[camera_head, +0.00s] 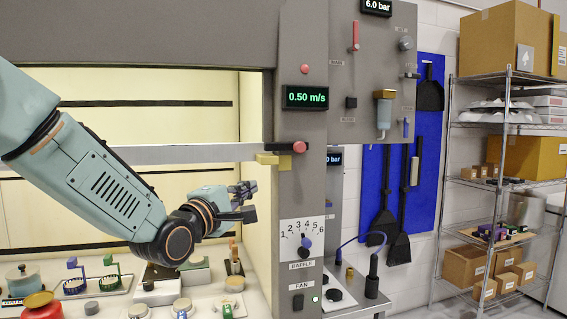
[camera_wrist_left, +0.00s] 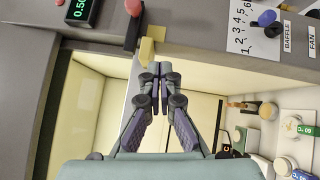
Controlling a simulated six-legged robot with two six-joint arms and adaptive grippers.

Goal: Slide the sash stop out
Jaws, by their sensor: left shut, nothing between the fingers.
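The yellow block (camera_head: 273,160), which looks like the sash stop, sits on the grey post at the right end of the sash bar (camera_head: 190,153). A red knob (camera_head: 299,147) on a dark bracket is just above it. In the left wrist view the yellow block (camera_wrist_left: 150,48) is just beyond my fingertips, with a visible gap. My left gripper (camera_head: 250,200) is below and left of the block, in front of the hood opening. It also shows in the left wrist view (camera_wrist_left: 160,78), with its fingers shut and empty. My right gripper is not in view.
The grey post carries an airflow display (camera_head: 305,97) and a baffle dial (camera_head: 303,240). A wire shelf (camera_head: 500,180) with boxes stands at right.

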